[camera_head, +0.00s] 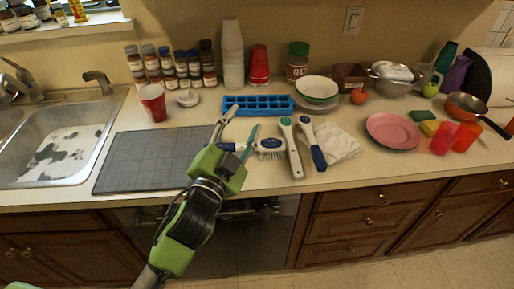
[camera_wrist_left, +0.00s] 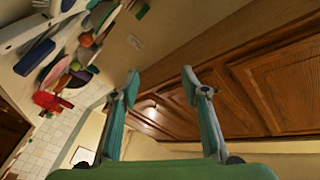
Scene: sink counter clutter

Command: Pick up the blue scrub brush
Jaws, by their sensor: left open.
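Several brushes lie on the counter in the head view. A blue and white brush with bristles (camera_head: 271,149) lies sideways, partly hidden behind my left gripper. A white-handled brush with a blue-green head (camera_head: 291,146) and a dark-blue-handled brush (camera_head: 313,145) lie to its right. I cannot tell for certain which one is the blue scrub brush. My right gripper is not in view.
A grey mat (camera_head: 140,160) and the sink (camera_head: 60,145) are to the left. A blue ice tray (camera_head: 258,105) lies behind the brushes. A white cloth (camera_head: 338,142), pink plate (camera_head: 392,131) and red cups (camera_head: 467,136) are to the right. Wooden cabinets (camera_head: 350,222) are below.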

